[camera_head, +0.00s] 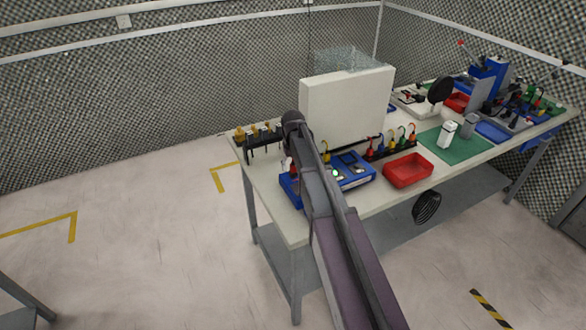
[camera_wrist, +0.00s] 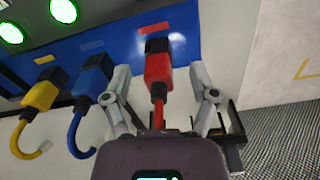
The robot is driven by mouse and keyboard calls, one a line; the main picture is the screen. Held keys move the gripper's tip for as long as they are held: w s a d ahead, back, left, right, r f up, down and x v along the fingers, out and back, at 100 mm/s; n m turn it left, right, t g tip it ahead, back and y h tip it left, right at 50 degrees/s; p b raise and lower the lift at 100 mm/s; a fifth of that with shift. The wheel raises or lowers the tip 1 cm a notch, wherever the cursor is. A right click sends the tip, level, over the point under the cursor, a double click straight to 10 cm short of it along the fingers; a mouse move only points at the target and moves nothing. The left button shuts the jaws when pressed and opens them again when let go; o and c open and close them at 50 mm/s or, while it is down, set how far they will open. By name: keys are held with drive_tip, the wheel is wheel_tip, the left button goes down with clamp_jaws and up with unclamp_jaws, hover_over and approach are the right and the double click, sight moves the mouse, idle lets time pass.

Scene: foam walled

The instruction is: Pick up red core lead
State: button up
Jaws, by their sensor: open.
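The red core lead (camera_wrist: 158,72) has a red plug body with a black end that meets the face of a blue unit (camera_wrist: 118,45), and its red cable runs down towards my wrist. My gripper (camera_wrist: 160,80) is open, with one finger on each side of the red plug. I see gaps between the fingers and the plug. In the head view the blue unit (camera_head: 357,172) lies on the table's near left part, and my arm hides its middle. A small red part (camera_head: 291,166) shows just left of my arm; the gripper's fingers are hidden there.
A blue lead (camera_wrist: 90,78) and a yellow lead (camera_wrist: 42,92) sit left of the red one, the blue close to my left finger. A white panel (camera_head: 345,105) stands behind the unit. A black rack (camera_head: 260,137) is at the table's left end, and a red tray (camera_head: 408,171) is to the right.

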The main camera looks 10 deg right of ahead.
clamp_jaws()
drive_tip(key=shift+r, duration=0.1)
idle(0.3)
wheel_tip(320, 180, up, 4)
drive_tip(key=p, duration=0.3)
drive_tip(key=shift+f+p, duration=0.25)
drive_tip(key=shift+p, duration=0.1)
drive_tip(key=s+r+p, duration=0.1)
drive_tip(key=s, duration=1.5)
drive_tip(key=shift+r, duration=0.15)
